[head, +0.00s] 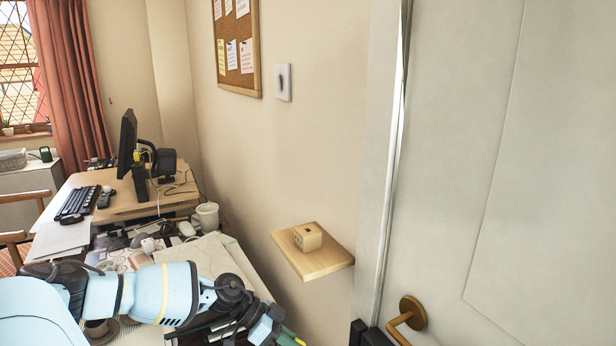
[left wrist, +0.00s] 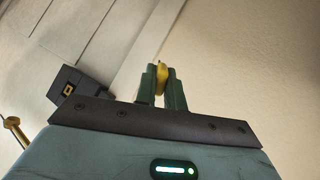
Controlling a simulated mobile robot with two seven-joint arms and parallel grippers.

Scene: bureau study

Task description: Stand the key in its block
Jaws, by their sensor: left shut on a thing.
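The small wooden block (head: 308,238) sits on a wall shelf, with a dark opening in its top. My left gripper (head: 294,341) is at the bottom edge of the head view, below and in front of the shelf. In the left wrist view its green fingers (left wrist: 163,86) are shut on a yellow, brass-coloured piece, the key (left wrist: 161,76). Only a small part of the key shows between the fingers; the rest is hidden. The block is not in the left wrist view. My right gripper is in neither view.
The wooden shelf (head: 315,262) juts from the wall and is bare around the block. A white door (head: 480,150) with a brass handle (head: 408,315) stands to the right. A dark box (left wrist: 80,90) with a yellow square is near the door. A cluttered desk (head: 215,255) is at left.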

